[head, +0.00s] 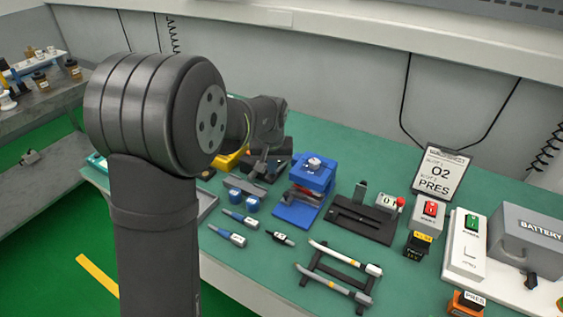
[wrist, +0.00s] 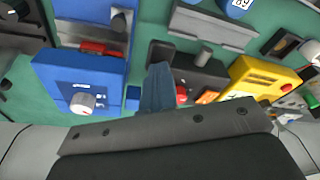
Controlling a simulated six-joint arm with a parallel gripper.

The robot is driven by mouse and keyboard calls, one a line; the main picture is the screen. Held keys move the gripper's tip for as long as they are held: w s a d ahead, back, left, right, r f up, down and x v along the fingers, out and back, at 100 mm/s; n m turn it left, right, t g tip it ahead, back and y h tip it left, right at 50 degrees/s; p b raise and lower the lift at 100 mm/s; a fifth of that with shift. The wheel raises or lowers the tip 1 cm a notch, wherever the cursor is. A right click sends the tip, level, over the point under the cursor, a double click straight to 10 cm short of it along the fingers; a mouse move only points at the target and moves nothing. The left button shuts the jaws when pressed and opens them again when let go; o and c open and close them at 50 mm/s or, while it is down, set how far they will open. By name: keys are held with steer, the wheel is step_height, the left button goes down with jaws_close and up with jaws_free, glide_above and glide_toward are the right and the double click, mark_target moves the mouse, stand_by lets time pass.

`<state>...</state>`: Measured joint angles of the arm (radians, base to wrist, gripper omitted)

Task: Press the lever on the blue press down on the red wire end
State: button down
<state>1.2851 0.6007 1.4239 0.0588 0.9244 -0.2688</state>
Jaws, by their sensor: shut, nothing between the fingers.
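The blue press (head: 313,177) stands on the green bench, with a grey-white knob (head: 314,162) on its top. In the wrist view the blue press (wrist: 58,80) is at the left, with its knob (wrist: 82,103) in front. A red piece (wrist: 100,48) shows at the press's far edge; I cannot tell whether it is the red wire end. My gripper (wrist: 158,72) is shut and empty, beside the press and apart from its knob.
A yellow device (wrist: 262,80) with a red button is right of my gripper in the wrist view. A black fixture (head: 362,217), a rack (head: 338,277) and a clipboard (head: 440,170) stand right of the press. Blue-handled tools (head: 228,234) lie in front.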

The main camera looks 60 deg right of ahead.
steer(key=shift+x, duration=0.9)
steer(key=w+d+v, duration=0.1)
steer(key=v, duration=0.8)
steer(key=shift+s+d, duration=0.1)
steer(key=shift+s, duration=0.05)
steer(key=shift+s+a+x, duration=0.1)
steer(key=shift+a+x, duration=0.1)
steer(key=shift+x, duration=0.95)
steer(key=shift+s+a+x, duration=0.15)
steer(key=shift+a+x, duration=0.05)
steer(key=shift+x, duration=1)
